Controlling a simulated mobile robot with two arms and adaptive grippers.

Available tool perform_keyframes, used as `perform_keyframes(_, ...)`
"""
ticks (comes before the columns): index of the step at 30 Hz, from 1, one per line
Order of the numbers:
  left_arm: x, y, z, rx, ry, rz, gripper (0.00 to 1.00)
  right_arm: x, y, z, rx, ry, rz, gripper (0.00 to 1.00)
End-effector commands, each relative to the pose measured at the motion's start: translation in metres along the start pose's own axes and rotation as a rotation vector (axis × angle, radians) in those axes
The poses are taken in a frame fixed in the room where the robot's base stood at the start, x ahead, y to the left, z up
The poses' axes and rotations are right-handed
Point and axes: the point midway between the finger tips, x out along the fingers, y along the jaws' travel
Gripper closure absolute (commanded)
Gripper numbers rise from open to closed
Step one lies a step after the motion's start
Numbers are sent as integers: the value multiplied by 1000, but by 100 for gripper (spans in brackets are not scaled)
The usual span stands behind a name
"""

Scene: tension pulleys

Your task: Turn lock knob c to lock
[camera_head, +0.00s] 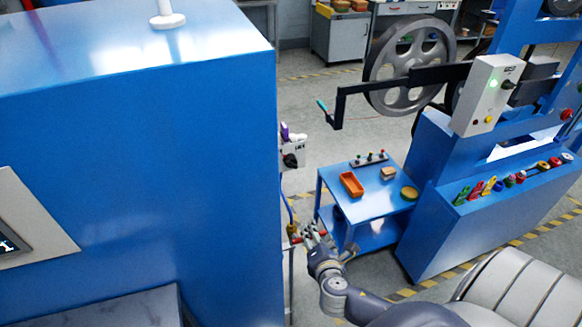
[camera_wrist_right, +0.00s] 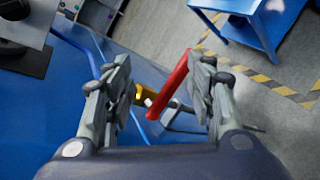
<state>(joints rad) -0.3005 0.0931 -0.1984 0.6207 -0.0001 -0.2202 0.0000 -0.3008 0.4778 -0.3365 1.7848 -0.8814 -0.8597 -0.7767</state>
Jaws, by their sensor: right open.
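No label for lock knob c can be read. A black knob (camera_head: 291,160) sits on a white box (camera_head: 297,146) at the right edge of the big blue cabinet. A dark round part on a grey plate also shows at the top left of the right wrist view (camera_wrist_right: 22,62); I cannot tell if it is the same knob. My right gripper (camera_head: 311,236) is open beside the cabinet edge, below the white box. In the wrist view, a red lever (camera_wrist_right: 167,86) with a brass fitting (camera_wrist_right: 139,94) shows between its spread fingers (camera_wrist_right: 160,70), not gripped. My left gripper is not in view.
The blue cabinet (camera_head: 140,120) fills the left. A blue table (camera_head: 375,205) with an orange tray (camera_head: 351,185) stands right of my gripper. A blue machine with a large grey wheel (camera_head: 410,62) and a control box (camera_head: 487,95) stands further right.

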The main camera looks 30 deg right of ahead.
Motion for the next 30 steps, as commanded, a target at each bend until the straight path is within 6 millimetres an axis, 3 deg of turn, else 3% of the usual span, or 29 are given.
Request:
perform_keyframes(6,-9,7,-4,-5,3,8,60,-7,64,39,-296,-102,177,50)
perform_keyframes(13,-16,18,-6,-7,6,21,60,-26,128,70,-610,-245,347,50)
perform_keyframes(20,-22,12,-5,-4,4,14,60,-21,146,77,-680,-285,380,50)
perform_keyframes(30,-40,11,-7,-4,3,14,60,32,172,85,-677,-284,377,50)
